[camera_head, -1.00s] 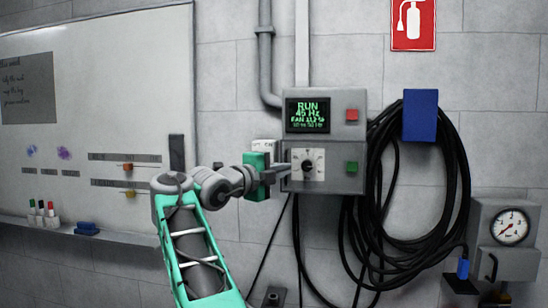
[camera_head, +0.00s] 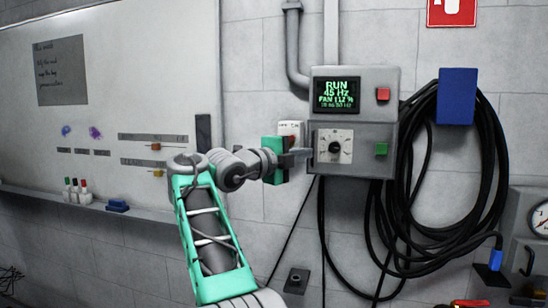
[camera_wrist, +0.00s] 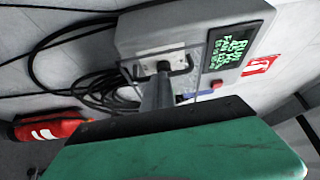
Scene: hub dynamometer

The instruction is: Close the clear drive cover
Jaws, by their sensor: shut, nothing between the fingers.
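The grey drive box (camera_head: 388,104) hangs on the wall, with a lit RUN display (camera_head: 336,92) above a pale dial plate with a black knob (camera_head: 333,146).
A red button (camera_head: 383,94) and a green button (camera_head: 381,150) sit on the box's right side. Coiled black cable (camera_head: 412,215) hangs to the right from a blue holder (camera_head: 457,96). A whiteboard (camera_head: 100,100) is at left. A small white box (camera_head: 290,130) sits behind my gripper.

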